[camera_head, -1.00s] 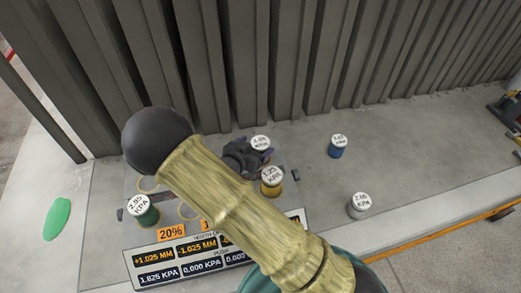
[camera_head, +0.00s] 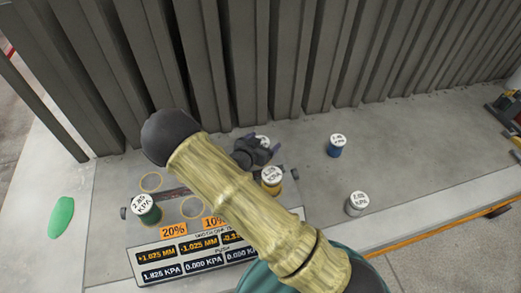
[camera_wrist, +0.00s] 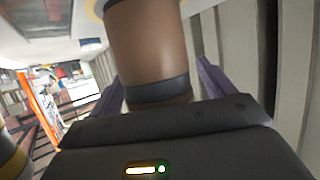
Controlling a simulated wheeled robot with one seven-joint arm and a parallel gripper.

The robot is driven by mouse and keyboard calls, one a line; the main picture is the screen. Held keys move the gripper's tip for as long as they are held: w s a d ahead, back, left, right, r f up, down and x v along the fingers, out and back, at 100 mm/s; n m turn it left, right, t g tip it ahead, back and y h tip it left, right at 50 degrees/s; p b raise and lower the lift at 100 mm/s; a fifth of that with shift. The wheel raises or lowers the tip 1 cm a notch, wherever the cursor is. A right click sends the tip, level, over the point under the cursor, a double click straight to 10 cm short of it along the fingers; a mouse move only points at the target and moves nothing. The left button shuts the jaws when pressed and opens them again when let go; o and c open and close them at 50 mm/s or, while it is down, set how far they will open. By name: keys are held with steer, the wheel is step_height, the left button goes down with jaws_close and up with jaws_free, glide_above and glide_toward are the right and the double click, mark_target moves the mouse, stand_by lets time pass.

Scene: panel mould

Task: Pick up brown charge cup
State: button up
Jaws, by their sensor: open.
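The brown charge cup (camera_wrist: 150,45) fills the upper middle of the wrist view. It has a dark band near its end and stands between my two purple fingers. Whether the fingers touch it cannot be told. In the head view its white labelled top (camera_head: 263,139) shows just behind my gripper (camera_head: 257,153), which hides its body. My gripper is open around the cup.
A yellow cup (camera_head: 271,180) stands close in front of my gripper, partly behind my arm. A green cup (camera_head: 147,210) is left, a blue cup (camera_head: 335,149) and a grey cup (camera_head: 356,205) right. A readout panel (camera_head: 190,255) lies in front; ribbed grey panels (camera_head: 300,60) stand behind.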

steer(key=c, duration=1.3)
steer(key=shift+r, duration=0.2)
steer(key=shift+c, duration=0.2)
step_height(320, 180, up, 10)
steer(key=shift+f+b, duration=0.15)
steer(key=shift+b, duration=0.8)
